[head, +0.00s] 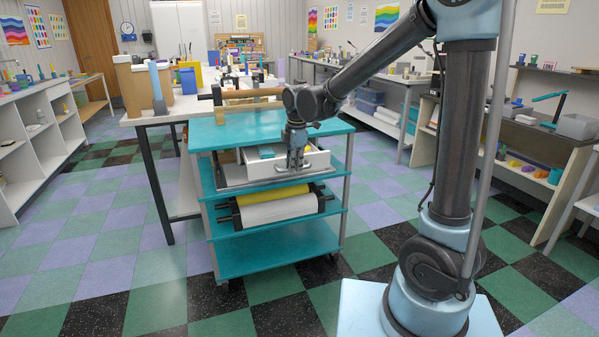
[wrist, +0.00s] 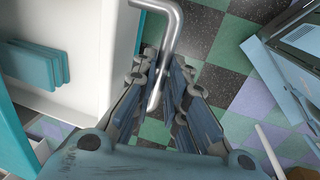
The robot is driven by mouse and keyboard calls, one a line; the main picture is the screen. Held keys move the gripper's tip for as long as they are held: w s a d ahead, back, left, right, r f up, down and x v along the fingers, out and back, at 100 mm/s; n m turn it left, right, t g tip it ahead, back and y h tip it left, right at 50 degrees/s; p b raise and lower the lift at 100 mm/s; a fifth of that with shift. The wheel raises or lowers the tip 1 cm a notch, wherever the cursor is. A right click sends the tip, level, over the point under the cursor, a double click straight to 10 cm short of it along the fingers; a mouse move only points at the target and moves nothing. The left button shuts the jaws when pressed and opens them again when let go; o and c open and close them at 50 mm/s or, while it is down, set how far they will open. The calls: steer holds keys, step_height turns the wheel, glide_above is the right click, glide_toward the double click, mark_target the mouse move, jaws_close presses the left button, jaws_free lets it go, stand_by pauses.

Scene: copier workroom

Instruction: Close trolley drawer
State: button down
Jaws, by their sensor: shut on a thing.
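The teal trolley (head: 240,131) stands in the middle of the head view. Its white drawer (head: 318,161) is under the top shelf and is pulled out towards me. In the wrist view the drawer's white front (wrist: 112,60) is at the left, with teal flat pieces (wrist: 42,65) inside. A grey metal bar handle (wrist: 172,35) runs out from the front and down between my fingers. My gripper (head: 295,165) is at the drawer front, shut on the handle; its fingers (wrist: 165,95) hide part of it.
Rolls, one yellow and one white (head: 280,209), lie on the shelf below the drawer. The bottom shelf (head: 275,248) is empty. A white worktable (head: 185,107) stands close behind and left of the trolley. Checkered floor in front is clear.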

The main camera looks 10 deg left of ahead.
steer(key=w+a, duration=0.2)
steer(key=w, duration=0.1)
steer(key=w+a, duration=0.2)
steer(key=w, duration=0.2)
steer(key=w+a, duration=0.3)
steer(key=w, duration=0.1)
steer(key=shift+w, duration=0.1)
steer(key=c, duration=1.6)
jaws_free()
steer(key=shift+d, duration=0.1)
steer(key=shift+r, duration=0.1)
step_height(320, 180, up, 12)
steer(key=s+d, duration=0.1)
steer(key=shift+s+f, duration=0.25)
steer(key=shift+s, duration=0.15)
steer(key=shift+d, duration=0.15)
